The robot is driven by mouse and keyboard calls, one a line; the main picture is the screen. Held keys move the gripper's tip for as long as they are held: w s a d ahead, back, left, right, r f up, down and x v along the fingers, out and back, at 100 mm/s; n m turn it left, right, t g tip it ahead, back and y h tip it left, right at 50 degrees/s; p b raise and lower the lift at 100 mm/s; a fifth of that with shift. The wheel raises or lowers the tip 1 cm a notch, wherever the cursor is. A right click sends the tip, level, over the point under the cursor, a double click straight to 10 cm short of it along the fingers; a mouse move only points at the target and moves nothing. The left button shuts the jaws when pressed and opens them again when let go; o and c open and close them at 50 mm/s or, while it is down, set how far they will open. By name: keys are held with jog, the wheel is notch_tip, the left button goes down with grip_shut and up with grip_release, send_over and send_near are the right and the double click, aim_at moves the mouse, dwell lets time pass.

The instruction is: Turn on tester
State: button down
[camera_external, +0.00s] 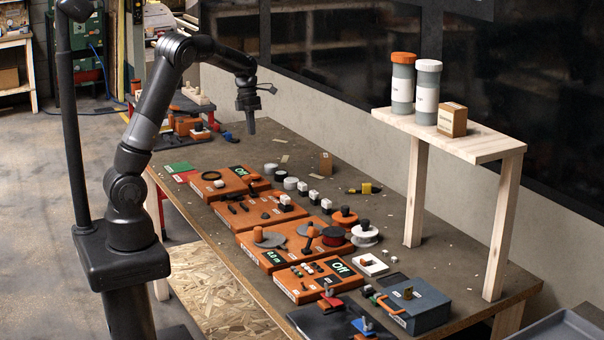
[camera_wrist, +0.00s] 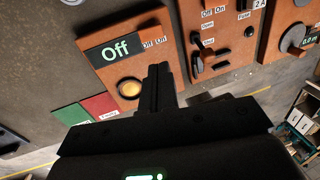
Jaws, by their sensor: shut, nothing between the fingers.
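An orange box (camera_wrist: 115,50) in the wrist view has a black display reading "Off" (camera_wrist: 115,48) and a round amber button (camera_wrist: 130,88). It looks like the far orange box (camera_external: 232,186) in the external view, beside the green and red pads. A second box with an "Off" display (camera_external: 342,268) stands at the near end of the row. I cannot read which box is labelled as the tester. My gripper (camera_wrist: 158,72) is shut and empty, its fingertips appearing just right of the amber button. In the external view my gripper (camera_external: 251,130) points down, above the table's far part.
More orange panels with switches and knobs line the table (camera_external: 300,150), including a spool panel (camera_external: 290,245). A wooden shelf (camera_external: 480,143) holding two jars and a small box stands at the right. Green (camera_wrist: 72,114) and red (camera_wrist: 100,105) pads lie beside the far box.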

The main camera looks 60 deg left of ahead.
aim_at(257, 175)
jog(key=shift+f, duration=0.1)
dwell(0.3)
jog(key=x, duration=1.2)
jog(key=shift+f, duration=0.3)
jog(key=shift+d+f, duration=0.2)
jog(key=shift+f, duration=0.45)
jog(key=shift+d+f, duration=0.15)
jog(key=shift+f, duration=0.15)
jog(key=shift+a+r, duration=0.2)
jog(key=shift+a, duration=0.65)
jog(key=shift+r, duration=0.1)
